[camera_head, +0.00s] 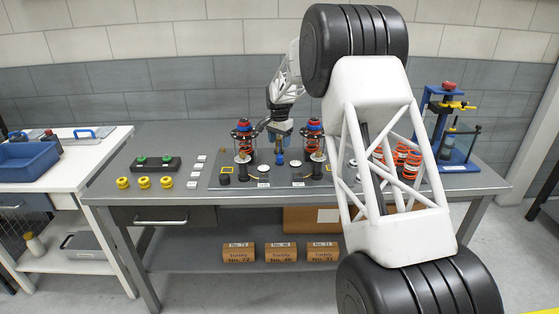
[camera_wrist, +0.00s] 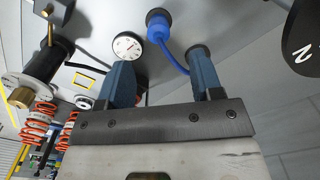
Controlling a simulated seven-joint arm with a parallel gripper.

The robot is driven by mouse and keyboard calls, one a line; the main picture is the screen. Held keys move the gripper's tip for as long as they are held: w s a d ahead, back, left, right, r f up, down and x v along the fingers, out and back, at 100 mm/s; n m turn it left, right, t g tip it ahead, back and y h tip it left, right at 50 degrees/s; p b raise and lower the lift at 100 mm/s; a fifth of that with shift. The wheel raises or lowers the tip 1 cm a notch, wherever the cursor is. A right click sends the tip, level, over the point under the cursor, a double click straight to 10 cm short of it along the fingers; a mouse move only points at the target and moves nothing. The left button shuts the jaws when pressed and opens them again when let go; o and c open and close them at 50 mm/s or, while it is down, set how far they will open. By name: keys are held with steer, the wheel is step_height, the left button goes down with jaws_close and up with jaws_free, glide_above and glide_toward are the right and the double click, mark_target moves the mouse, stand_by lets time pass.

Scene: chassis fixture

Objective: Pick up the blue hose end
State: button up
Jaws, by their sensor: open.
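The blue hose end (camera_wrist: 160,24) shows in the wrist view as a blue, rounded connector near the top centre. Its thin blue hose curves down to the right and passes behind my right finger. My gripper (camera_wrist: 160,68) is open and empty, with two blue fingers spread apart. The hose end lies beyond the fingertips, roughly in line with the gap between them, and appears apart from both. In the head view my gripper (camera_head: 281,138) hangs over the middle of the fixture, and the small blue hose end (camera_head: 280,159) shows just below it.
Two spring struts with red and blue tops, a left one (camera_head: 243,145) and a right one (camera_head: 313,147), flank my gripper closely. A white round gauge (camera_wrist: 128,45) lies near the left finger. My arm hides part of the bench's right side.

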mark_target(280, 155)
steer(key=shift+f, duration=1.15)
steer(key=shift+s+f, duration=0.1)
steer(key=shift+f, duration=2.5)
steer(key=c, duration=1)
steer(key=shift+r, duration=0.2)
steer(key=shift+r, duration=1.55)
steer(key=s, duration=0.5)
steer(key=s+d+r, duration=0.1)
steer(key=s, duration=0.4)
steer(key=s+d, duration=0.1)
steer(key=s, duration=0.4)
steer(key=shift+s+d+r, duration=0.15)
steer(key=shift+s+r, duration=0.15)
steer(key=shift+s, duration=0.1)
